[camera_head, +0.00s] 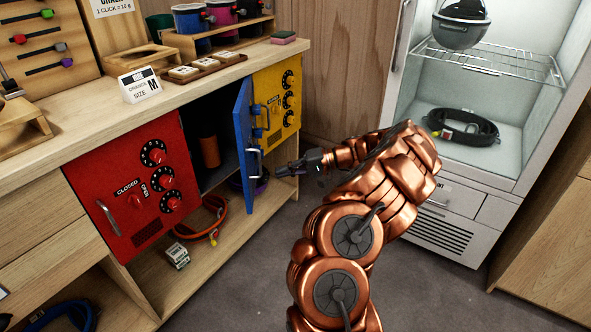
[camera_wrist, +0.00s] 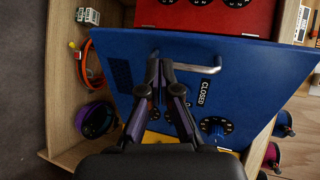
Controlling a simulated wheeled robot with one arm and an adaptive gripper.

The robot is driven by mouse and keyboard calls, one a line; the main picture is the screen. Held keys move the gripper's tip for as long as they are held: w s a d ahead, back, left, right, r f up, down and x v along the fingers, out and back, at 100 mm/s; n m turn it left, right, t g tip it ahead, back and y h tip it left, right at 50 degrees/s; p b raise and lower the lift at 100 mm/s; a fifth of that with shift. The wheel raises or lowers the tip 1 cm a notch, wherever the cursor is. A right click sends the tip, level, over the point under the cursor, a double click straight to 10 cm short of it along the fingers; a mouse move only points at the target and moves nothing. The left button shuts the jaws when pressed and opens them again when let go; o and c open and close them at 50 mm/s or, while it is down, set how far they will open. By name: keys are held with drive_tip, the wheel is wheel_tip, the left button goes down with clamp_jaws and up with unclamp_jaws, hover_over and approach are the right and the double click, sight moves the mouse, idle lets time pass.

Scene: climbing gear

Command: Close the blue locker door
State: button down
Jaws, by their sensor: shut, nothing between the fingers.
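The blue locker door (camera_head: 242,130) stands open, swung out from the bench front between the red and yellow doors. Its outer face, with handle and dials, faces right in the head view, and the dark compartment (camera_head: 213,125) shows to its left. My gripper (camera_head: 283,171) is shut and empty, on the handle side of the door. In the wrist view the blue door (camera_wrist: 105,90) fills most of the picture. My fingertips (camera_wrist: 160,66) lie over its face, beside one end of the silver handle (camera_wrist: 202,70). I cannot tell whether they touch it.
The red door (camera_head: 135,185) and yellow door (camera_head: 278,97) are shut. An orange rope (camera_head: 212,222) and a small box (camera_head: 176,256) lie on the shelf below. A white open cabinet (camera_head: 480,160) stands at the right. The grey floor (camera_head: 265,285) in front is clear.

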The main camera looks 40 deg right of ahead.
sight(247, 178)
drive_tip(key=x, duration=0.4)
drive_tip(key=b+x, duration=0.1)
drive_tip(key=x, duration=0.1)
drive_tip(key=shift+w+a+r, duration=0.25)
drive_tip(key=shift+a, duration=0.05)
drive_tip(key=shift+w+a, duration=0.45)
drive_tip(key=shift+a, duration=0.05)
drive_tip(key=shift+w+a, duration=0.15)
drive_tip(key=shift+a, duration=0.1)
drive_tip(key=w+a+b, duration=0.2)
drive_tip(key=w+a, duration=0.7)
drive_tip(key=w, duration=0.2)
drive_tip(key=shift+w, duration=0.2)
